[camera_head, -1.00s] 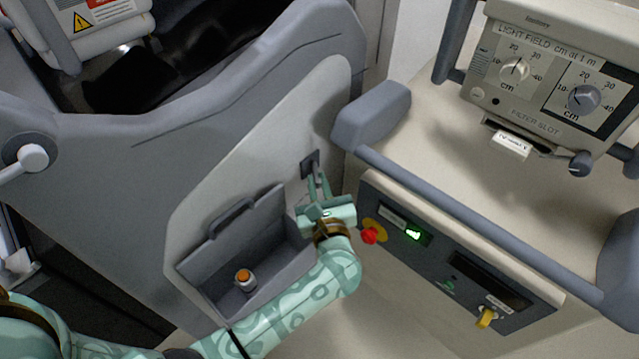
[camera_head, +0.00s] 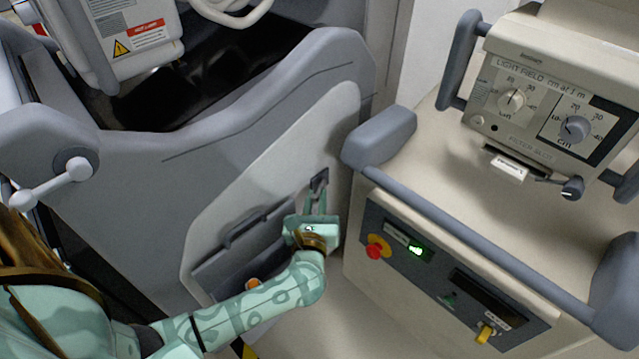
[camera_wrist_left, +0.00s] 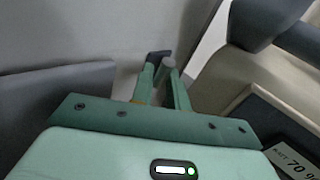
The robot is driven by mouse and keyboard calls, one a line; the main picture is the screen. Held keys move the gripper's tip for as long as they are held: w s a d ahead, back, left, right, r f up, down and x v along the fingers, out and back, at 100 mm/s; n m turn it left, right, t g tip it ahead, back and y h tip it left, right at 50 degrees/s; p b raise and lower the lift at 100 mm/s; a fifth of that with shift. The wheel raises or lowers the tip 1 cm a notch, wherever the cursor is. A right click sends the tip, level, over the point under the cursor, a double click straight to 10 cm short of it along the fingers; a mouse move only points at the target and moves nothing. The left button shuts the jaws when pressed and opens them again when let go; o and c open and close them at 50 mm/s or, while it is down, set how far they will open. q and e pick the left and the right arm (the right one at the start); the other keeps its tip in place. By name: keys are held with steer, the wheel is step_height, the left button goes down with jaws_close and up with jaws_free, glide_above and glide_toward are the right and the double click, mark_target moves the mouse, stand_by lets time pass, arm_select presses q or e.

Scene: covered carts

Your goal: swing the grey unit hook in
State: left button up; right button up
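The grey unit (camera_head: 150,185) stands at the left in the head view, with a pale side panel. Its small dark hook (camera_head: 318,182) is at the panel's upper right, just beyond my left gripper's fingertips. My left gripper (camera_head: 316,197) reaches up to it from below. In the left wrist view a narrow gap shows between the gripper's two fingers (camera_wrist_left: 161,78), and a dark piece of the hook (camera_wrist_left: 157,56) shows at their tips. Whether the fingers grip the hook or only stand beside it is unclear. My right gripper is not in view.
A beige cart (camera_head: 440,190) with a grey rail (camera_head: 470,245), red button (camera_head: 377,250) and yellow key switch (camera_head: 486,333) stands close to the right. A pocket (camera_head: 222,262) with an orange-capped bottle (camera_head: 254,284) sits below the hook, partly behind my left arm.

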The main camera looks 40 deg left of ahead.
arm_select(q)
steer(key=shift+o, duration=1.4)
steer(key=shift+a, duration=0.2)
steer(key=shift+d, duration=0.15)
